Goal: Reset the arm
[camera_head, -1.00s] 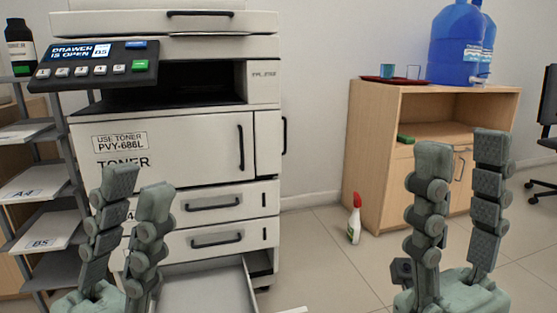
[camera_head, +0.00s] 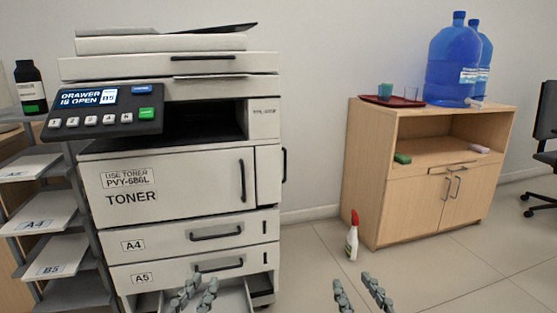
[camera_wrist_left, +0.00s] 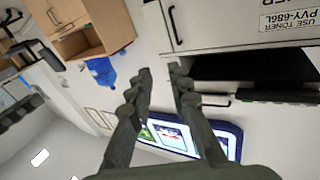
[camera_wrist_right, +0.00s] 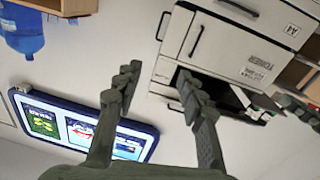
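My left gripper (camera_head: 196,292) is low in the head view, in front of the printer's (camera_head: 170,190) lower drawers. Its two fingers are apart with nothing between them; they also show in the left wrist view (camera_wrist_left: 160,88). My right gripper (camera_head: 360,292) is at the bottom of the head view, over the tiled floor. Its fingers are also apart and empty in the right wrist view (camera_wrist_right: 155,90). An open drawer (camera_head: 230,298) shows at the bottom of the printer, partly behind my left gripper. The printer's panel (camera_head: 100,108) reads "DRAWER IS OPEN B5".
A paper rack (camera_head: 45,225) with labelled stacks stands left of the printer. A wooden cabinet (camera_head: 410,195) at right carries a red tray (camera_head: 385,101) with cups and blue water bottles (camera_head: 452,60).

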